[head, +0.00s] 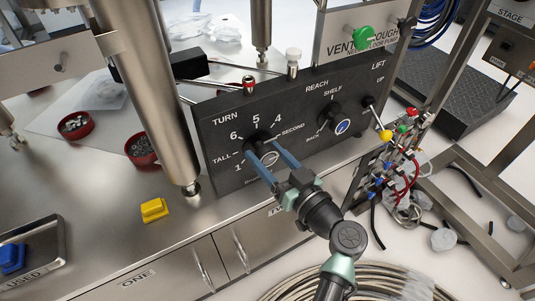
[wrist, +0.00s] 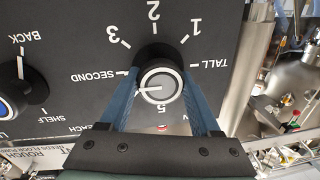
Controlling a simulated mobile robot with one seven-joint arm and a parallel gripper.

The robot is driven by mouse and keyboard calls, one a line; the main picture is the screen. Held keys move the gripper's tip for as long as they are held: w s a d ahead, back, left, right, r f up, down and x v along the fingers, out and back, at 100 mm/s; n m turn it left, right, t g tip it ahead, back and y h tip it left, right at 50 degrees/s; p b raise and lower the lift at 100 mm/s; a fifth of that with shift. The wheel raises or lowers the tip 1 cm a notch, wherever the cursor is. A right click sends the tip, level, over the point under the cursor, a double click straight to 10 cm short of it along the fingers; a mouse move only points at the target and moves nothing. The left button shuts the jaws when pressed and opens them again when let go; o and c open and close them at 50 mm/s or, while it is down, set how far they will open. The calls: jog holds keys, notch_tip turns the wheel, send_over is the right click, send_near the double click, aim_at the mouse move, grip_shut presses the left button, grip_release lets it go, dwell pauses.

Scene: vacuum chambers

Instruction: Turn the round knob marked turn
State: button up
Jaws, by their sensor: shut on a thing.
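The round knob under the word TURN (head: 225,116) is black with a pale grey face (wrist: 160,86). It sits on the black panel, ringed by numbers and the words TALL and SECOND. In the wrist view, upside down to the lettering, a white line on the face points left, roughly toward SECOND (wrist: 110,76). My gripper (head: 263,147) reaches the knob with its two blue fingers, one on each side, shut on it. In the head view the fingers cover part of the knob and its lower markings.
To the right on the panel (head: 212,172) are the REACH knob (head: 329,113) and the LIFT lever with a yellow tip (head: 385,135). A steel post (head: 157,95) stands close left of the panel. A yellow block (head: 154,210) lies on the steel bench.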

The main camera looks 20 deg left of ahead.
jog(key=m+b, duration=0.1)
jog(key=m, duration=0.2)
jog(key=shift+f+m, duration=0.15)
jog(key=shift+m, duration=0.25)
jog(key=m, duration=0.4)
jog(key=shift+m+t+y, duration=0.3)
jog(key=shift+m+t, duration=0.1)
jog(key=m+p, duration=0.1)
jog(key=m, duration=0.3)
jog(key=shift+m, duration=0.4)
jog(key=m+t+p, duration=0.1)
jog(key=m+p, duration=0.1)
jog(key=m, duration=0.3)
jog(key=shift+m, duration=0.3)
jog(key=o, duration=1.4)
jog(key=shift+c, duration=0.2)
jog(key=shift+d, duration=0.15)
